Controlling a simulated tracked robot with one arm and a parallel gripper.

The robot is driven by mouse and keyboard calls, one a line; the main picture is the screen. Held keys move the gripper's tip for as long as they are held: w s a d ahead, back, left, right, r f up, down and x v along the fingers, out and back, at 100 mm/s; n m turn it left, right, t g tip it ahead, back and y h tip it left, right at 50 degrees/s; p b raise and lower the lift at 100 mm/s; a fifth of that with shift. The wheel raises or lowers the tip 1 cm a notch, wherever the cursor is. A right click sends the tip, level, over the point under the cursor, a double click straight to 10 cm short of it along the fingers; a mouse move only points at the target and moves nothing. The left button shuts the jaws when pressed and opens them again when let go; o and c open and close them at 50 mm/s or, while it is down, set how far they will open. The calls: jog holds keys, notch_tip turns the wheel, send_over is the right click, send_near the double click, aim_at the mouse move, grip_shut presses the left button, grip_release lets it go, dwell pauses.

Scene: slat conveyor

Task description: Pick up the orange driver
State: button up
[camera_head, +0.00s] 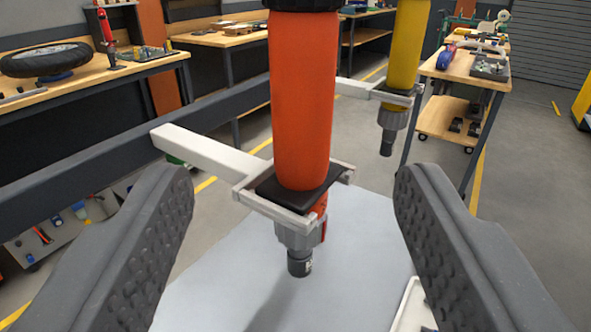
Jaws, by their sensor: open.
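The orange driver (303,95) hangs upright in the centre of the head view, its grey collar and dark tip pointing down. It sits in a light metal holder (195,148) with a black pad, on an arm reaching from a dark rail. Its top is cut off by the picture edge. My gripper (295,215) is open and empty, with one dark textured finger on each side of the driver's lower part in the picture. Neither finger visibly touches it.
A yellow driver (405,45) hangs in a similar holder farther right. The dark rail (120,150) runs behind the orange driver on the left. A pale grey surface (230,290) lies below. Workbenches stand behind, one bearing a black tire (45,60).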

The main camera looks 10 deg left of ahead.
aim_at(304, 100)
jog(key=w, duration=0.2)
jog(key=w+a, duration=0.1)
jog(key=w, duration=0.5)
jog(key=shift+a, duration=0.2)
jog(key=shift+w+a+p, duration=0.15)
jog(key=shift+w+p, duration=0.1)
jog(key=shift+w, duration=0.9)
jog(key=shift+w+a+p, duration=0.1)
jog(key=shift+w+p, duration=0.1)
jog(key=shift+w, duration=0.9)
jog(key=shift+w+a+f, duration=0.1)
jog(key=shift+w, duration=0.3)
grip_shut()
